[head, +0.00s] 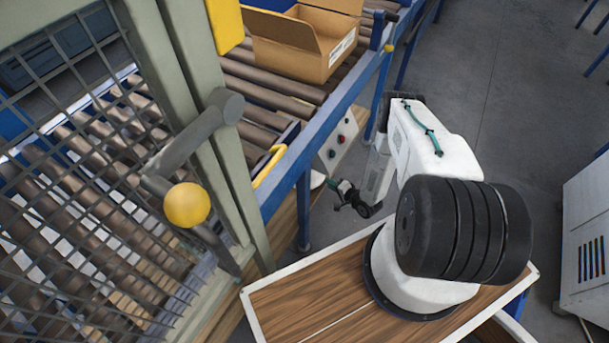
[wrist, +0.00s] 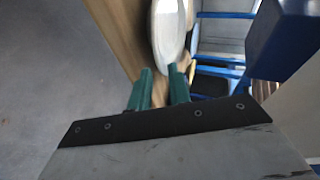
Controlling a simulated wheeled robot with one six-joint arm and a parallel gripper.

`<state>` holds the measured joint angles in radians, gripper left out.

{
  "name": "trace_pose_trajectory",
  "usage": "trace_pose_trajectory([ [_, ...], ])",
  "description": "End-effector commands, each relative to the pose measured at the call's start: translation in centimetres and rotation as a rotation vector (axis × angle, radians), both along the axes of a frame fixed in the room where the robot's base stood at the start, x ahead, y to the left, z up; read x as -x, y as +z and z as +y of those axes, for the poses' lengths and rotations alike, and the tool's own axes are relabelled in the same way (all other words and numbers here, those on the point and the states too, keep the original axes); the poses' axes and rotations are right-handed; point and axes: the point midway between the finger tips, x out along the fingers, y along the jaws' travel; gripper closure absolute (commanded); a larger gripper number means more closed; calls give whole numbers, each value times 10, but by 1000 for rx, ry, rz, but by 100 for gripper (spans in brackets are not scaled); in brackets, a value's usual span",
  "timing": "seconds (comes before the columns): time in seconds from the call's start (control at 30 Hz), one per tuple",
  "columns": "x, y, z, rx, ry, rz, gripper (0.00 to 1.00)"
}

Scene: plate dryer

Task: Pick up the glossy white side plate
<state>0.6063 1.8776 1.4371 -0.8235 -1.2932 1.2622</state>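The glossy white plate (wrist: 168,30) shows in the wrist view as a narrow oval at the top, beside a wooden surface. Its upper end is cut off by the picture edge. My gripper (wrist: 162,72) has two green fingers, apart with a gap between them. The plate's lower edge appears just beyond the fingertips, and I cannot tell whether they touch it. In the head view my gripper (head: 343,190) is small, near the blue conveyor leg. A white edge, probably the plate (head: 317,180), shows left of it, mostly hidden by the conveyor frame.
A blue roller conveyor (head: 340,100) with an open cardboard box (head: 300,45) runs beside my arm. A control panel (head: 340,140) sits on its side. A mesh guard (head: 75,150) stands at left. A blue frame part (wrist: 283,40) is close at right in the wrist view.

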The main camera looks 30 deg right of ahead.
Motion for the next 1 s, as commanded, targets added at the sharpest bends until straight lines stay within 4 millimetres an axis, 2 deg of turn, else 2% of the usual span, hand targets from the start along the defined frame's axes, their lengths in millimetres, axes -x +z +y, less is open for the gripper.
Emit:
trace_pose_trajectory([
  [0.43, -51, -24, 8, 3, 2, 2, 81],
  [0.7, -53, -25, 9, 3, 0, 3, 81],
  [0.77, -53, -25, 9, 3, 0, 3, 98],
  [0.8, -53, -25, 9, 3, 0, 3, 100],
  [1.0, -54, -25, 8, 4, 1, 2, 100],
])
